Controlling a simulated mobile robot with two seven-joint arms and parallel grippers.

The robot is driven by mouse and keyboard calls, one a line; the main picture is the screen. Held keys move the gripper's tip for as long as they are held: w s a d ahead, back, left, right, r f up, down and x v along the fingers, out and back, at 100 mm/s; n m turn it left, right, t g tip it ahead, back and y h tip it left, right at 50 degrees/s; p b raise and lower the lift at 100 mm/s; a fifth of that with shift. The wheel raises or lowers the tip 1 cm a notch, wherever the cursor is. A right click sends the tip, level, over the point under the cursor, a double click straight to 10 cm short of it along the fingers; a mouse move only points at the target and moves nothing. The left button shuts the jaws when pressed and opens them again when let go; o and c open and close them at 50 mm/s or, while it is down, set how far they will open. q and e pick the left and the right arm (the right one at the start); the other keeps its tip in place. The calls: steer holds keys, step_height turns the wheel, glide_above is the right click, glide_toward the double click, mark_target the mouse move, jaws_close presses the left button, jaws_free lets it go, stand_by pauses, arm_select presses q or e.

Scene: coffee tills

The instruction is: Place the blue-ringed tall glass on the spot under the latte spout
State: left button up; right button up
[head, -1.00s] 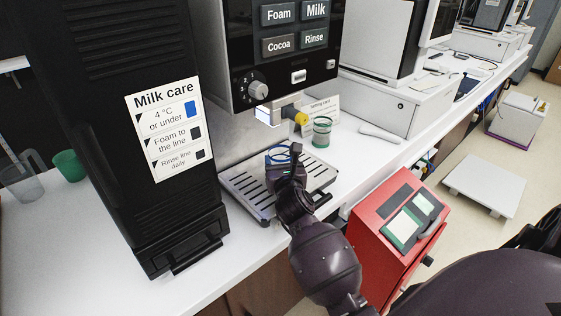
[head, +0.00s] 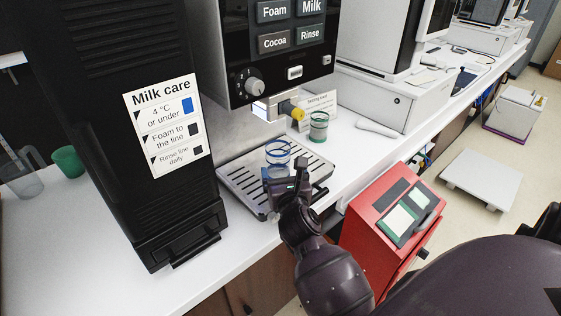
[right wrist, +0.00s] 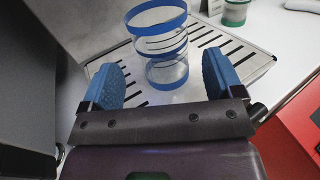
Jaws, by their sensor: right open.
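The blue-ringed tall glass (head: 278,155) stands upright on the drip tray (head: 236,182) below the coffee machine's spout area. In the right wrist view the glass (right wrist: 162,48) is clear with blue bands, and it stands ahead of my right gripper. My right gripper (head: 284,180) is open, and its blue finger pads (right wrist: 165,80) sit on the near side of the glass, apart from it. The yellow-tipped spout (head: 292,110) is above and to the right of the glass. I cannot tell whether it is the latte spout. My left gripper is not in view.
A green-ringed glass (head: 318,127) stands on the counter behind the tray, by a small card (head: 322,104). The black milk unit (head: 130,120) rises at the left. A red box (head: 390,222) stands in front of the counter. A green cup (head: 68,162) is far left.

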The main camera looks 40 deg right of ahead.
steer(key=shift+v, duration=2.4)
